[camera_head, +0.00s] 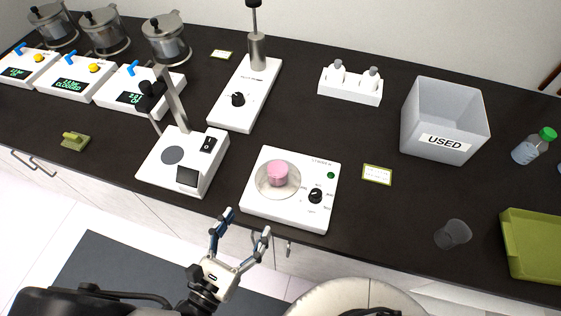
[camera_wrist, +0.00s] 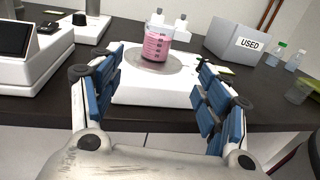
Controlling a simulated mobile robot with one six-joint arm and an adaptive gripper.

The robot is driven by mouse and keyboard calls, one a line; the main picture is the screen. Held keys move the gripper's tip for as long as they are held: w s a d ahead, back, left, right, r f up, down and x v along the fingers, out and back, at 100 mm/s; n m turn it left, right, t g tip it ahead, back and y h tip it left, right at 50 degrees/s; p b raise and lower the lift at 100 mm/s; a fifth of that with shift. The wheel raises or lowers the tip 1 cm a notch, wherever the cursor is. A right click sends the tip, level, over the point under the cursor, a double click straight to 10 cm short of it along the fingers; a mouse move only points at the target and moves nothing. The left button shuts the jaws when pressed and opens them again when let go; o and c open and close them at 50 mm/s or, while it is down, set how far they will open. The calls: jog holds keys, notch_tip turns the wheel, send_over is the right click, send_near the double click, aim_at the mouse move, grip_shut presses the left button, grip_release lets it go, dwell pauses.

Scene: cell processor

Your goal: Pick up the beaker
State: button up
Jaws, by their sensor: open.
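A clear beaker with pink liquid (camera_head: 277,174) stands upright on the round plate of a white stirrer (camera_head: 258,212). In the wrist view the beaker (camera_wrist: 157,42) shows graduation marks and appears between my two fingers, beyond their tips. My gripper (camera_head: 246,226) is open and empty, in front of the counter's front edge, apart from the beaker. In the wrist view my gripper (camera_wrist: 160,68) has its blue-padded fingers spread wide. A second, grey see-through cup (camera_head: 453,234) stands empty-looking on the right part of the counter.
A white device with a post (camera_head: 172,160) stands just left of the stirrer. A grey bin marked USED (camera_head: 418,128), a white bottle rack (camera_head: 349,91) and a green tray (camera_head: 522,252) lie back and right. Dark counter is bare between stirrer and cup.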

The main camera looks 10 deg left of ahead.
aim_at(273, 177)
jog(key=b+x, duration=0.2)
jog(key=x, duration=0.9)
jog(key=shift+w, duration=0.1)
jog(key=shift+r+b+x, duration=0.15)
jog(key=shift+b+x, duration=0.1)
jog(key=shift+x, duration=0.75)
jog(key=shift+r+b+x, duration=0.2)
jog(key=shift+b+x, duration=0.05)
jog(key=shift+x, duration=0.7)
jog(key=shift+r+b+x, duration=0.15)
jog(key=shift+b+x, duration=0.1)
jog(key=shift+x, duration=0.75)
jog(key=shift+a, duration=0.15)
jog(key=c, duration=1.3)
notch_tip(273, 177, up, 20)
jog(key=p, duration=0.7)
